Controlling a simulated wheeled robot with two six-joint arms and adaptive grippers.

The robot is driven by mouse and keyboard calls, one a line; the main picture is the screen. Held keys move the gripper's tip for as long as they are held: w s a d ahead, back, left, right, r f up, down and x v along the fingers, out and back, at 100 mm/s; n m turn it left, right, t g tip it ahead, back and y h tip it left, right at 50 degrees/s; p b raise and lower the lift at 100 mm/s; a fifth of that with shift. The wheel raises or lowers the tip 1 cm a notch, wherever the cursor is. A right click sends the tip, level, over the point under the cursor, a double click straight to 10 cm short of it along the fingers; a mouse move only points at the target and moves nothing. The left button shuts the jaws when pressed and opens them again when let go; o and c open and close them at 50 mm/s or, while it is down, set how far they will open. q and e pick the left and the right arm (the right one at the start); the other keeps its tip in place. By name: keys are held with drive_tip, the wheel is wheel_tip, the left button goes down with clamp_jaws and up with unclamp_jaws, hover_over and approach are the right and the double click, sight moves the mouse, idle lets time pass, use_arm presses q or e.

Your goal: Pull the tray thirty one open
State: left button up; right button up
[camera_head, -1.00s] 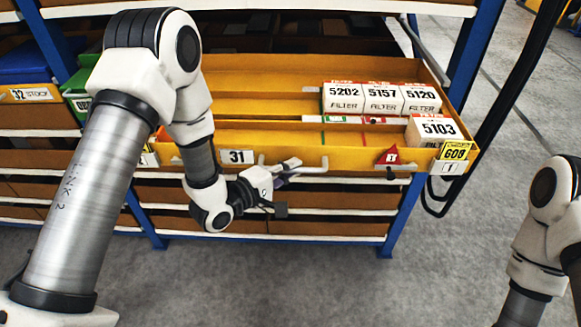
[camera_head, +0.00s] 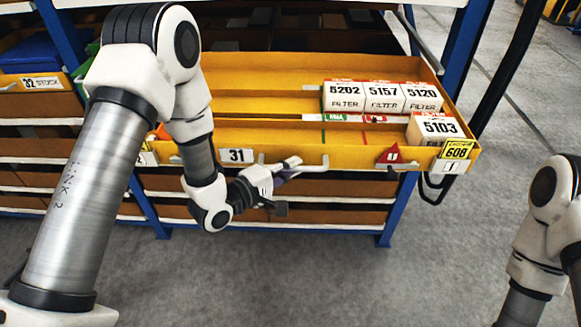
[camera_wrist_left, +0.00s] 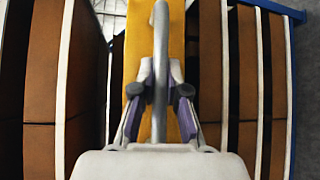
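Tray thirty one (camera_head: 285,135) is a long yellow tray with a "31" label on its front, standing out from the rack. Its grey bar handle (camera_head: 312,168) runs along the front; it also shows in the left wrist view (camera_wrist_left: 160,45). My left gripper (camera_head: 288,170) is at this handle, with one finger on each side of the bar in the left wrist view (camera_wrist_left: 160,78), closed in on it. The finger contact is partly hidden. My right arm shows at the right edge, but its gripper is out of view.
White filter boxes (camera_head: 383,97) stand at the tray's back right, and box 5103 (camera_head: 432,128) at its front right. A red marker (camera_head: 390,155) and a yellow 608 tag (camera_head: 456,150) are on the front. Tray 32 (camera_head: 40,103) is at left. Grey floor (camera_head: 300,285) in front is clear.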

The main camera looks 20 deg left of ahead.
use_arm(q)
drive_tip(key=o, duration=0.4)
drive_tip(key=shift+o, duration=0.2)
drive_tip(key=v, duration=0.7)
drive_tip(key=shift+s, duration=0.2)
